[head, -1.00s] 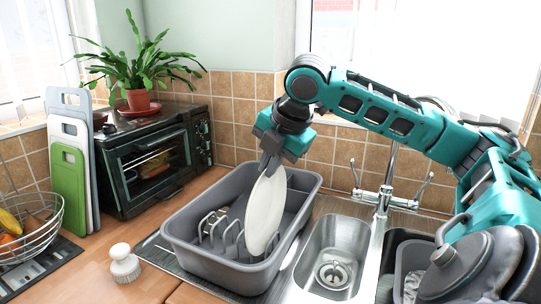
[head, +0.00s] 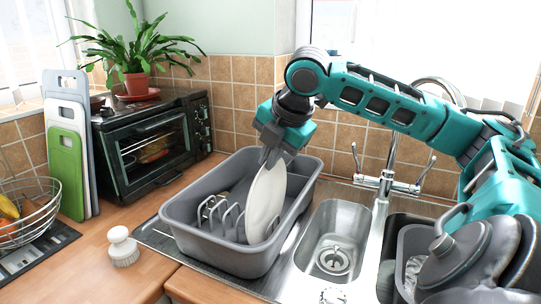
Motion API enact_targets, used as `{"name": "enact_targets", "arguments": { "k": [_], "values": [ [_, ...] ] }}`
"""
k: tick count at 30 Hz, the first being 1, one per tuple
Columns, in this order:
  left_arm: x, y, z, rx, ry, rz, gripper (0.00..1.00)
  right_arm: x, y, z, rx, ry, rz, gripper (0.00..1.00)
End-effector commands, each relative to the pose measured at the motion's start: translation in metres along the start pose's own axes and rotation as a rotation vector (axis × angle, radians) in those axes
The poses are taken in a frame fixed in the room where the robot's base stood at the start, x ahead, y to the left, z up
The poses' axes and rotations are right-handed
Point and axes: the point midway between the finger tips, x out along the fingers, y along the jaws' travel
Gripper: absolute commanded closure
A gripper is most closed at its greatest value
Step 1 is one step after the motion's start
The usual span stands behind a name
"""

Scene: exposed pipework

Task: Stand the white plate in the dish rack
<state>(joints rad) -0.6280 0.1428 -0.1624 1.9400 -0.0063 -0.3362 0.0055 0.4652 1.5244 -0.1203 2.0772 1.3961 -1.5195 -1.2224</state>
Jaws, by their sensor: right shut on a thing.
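The white plate (head: 265,203) stands on edge, slightly tilted, inside the grey basin-like dish rack (head: 182,213). Its lower part is beside the wire prongs (head: 222,213) toward the rack's front. My right gripper (head: 272,158) is shut on the plate's top edge from above. The plate's lowest edge is low in the rack, but I cannot tell whether it sits between prongs or touches the floor. My left gripper is not in view.
A steel sink (head: 333,246) with a tap (head: 385,184) lies right of the rack. A white brush (head: 122,247) stands on the counter at left. A toaster oven (head: 152,150) is behind.

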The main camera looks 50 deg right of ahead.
Motion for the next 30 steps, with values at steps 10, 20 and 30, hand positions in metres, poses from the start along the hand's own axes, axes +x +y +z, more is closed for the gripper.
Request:
{"name": "enact_targets", "arguments": {
  "k": [10, 20, 30],
  "values": [
    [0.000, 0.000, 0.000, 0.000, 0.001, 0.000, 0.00, 0.000, 0.000, 0.000, 0.000, -0.001, 0.001, 0.65],
    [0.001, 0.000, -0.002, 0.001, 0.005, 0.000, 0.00, -0.005, 0.000, 0.001, 0.000, -0.002, 0.000, 0.65],
    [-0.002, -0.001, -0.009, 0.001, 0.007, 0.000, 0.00, -0.072, 0.002, 0.001, 0.000, -0.004, 0.005, 0.65]
  ]
}}
